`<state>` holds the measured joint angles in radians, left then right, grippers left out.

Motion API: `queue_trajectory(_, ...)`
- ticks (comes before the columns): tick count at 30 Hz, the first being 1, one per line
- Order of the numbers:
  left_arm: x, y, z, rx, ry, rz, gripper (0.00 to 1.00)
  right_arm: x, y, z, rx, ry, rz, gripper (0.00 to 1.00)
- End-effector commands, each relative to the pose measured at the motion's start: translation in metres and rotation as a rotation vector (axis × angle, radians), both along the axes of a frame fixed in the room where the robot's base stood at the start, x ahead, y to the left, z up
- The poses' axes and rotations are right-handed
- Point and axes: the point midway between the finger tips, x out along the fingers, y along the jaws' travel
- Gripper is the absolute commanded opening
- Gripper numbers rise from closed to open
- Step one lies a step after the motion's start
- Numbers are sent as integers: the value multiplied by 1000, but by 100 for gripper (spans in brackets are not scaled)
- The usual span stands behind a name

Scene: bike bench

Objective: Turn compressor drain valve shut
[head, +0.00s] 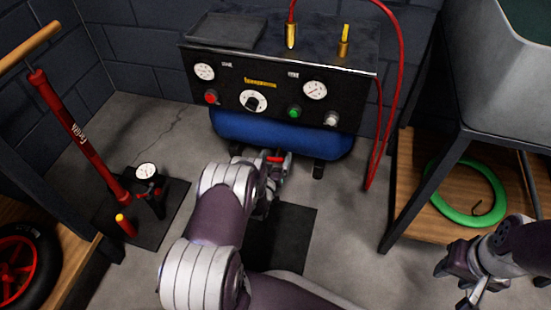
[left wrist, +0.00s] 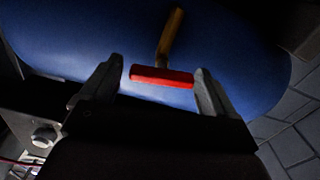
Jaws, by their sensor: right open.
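The compressor has a black control panel (head: 270,92) above a blue tank (head: 282,135). The drain valve is a red bar handle (left wrist: 162,77) on a brass stem (left wrist: 171,35) under the tank. The red handle also shows in the head view (head: 275,159). My left gripper (left wrist: 160,88) is open, with one finger on each side of the handle and a gap at both ends. In the head view my left gripper (head: 274,170) is low in front of the tank, partly hidden by my arm. My right gripper (head: 462,283) is open and empty at the lower right.
A red floor pump (head: 80,135) stands at the left beside a wheel (head: 18,268). A red hose (head: 400,60) hangs down the compressor's right side. A wooden shelf (head: 415,215) at the right holds a green ring (head: 440,203). A black mat (head: 290,235) lies on the floor.

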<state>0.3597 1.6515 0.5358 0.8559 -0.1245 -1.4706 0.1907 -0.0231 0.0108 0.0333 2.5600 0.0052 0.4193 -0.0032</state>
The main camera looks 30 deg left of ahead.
Motion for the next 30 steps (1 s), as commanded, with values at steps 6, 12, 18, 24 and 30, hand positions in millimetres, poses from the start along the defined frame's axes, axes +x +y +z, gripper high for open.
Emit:
queue_trajectory(6,0,0,0,0,0,0,40,0,0,0,0,0,0,43)
queue_trajectory(12,0,-1,-1,134,33,-1,40,0,0,-2,0,0,0,43)
queue_trajectory(18,0,-1,-1,155,38,-1,40,0,0,-2,0,0,0,43)
queue_trajectory(24,0,-1,-1,154,38,-1,92,0,0,-2,0,0,0,43)
queue_trajectory(30,0,-1,0,153,38,0,92,0,0,-2,0,0,0,43)
